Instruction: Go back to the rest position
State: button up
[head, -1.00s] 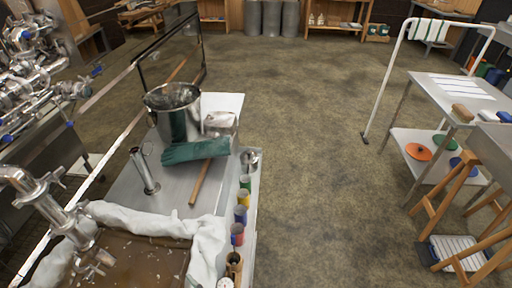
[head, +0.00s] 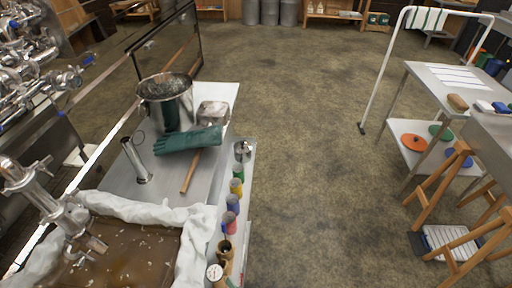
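My gripper and arm are not in the head view. The head view looks down over a steel bench (head: 120,190) on the left. On it stand a steel bucket (head: 150,90), a green glove (head: 190,140) lying across a wooden handle (head: 190,172), and an upright metal cylinder (head: 134,160). At the front left is a pan of brown liquid (head: 130,255) edged with white cloth (head: 195,245).
Several coloured cups (head: 233,204) line the bench's right edge, with a dial gauge (head: 214,272) at the front. Open floor (head: 320,150) fills the middle. A steel table (head: 425,78), wooden stool (head: 440,175) and white rail frame (head: 385,70) stand right.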

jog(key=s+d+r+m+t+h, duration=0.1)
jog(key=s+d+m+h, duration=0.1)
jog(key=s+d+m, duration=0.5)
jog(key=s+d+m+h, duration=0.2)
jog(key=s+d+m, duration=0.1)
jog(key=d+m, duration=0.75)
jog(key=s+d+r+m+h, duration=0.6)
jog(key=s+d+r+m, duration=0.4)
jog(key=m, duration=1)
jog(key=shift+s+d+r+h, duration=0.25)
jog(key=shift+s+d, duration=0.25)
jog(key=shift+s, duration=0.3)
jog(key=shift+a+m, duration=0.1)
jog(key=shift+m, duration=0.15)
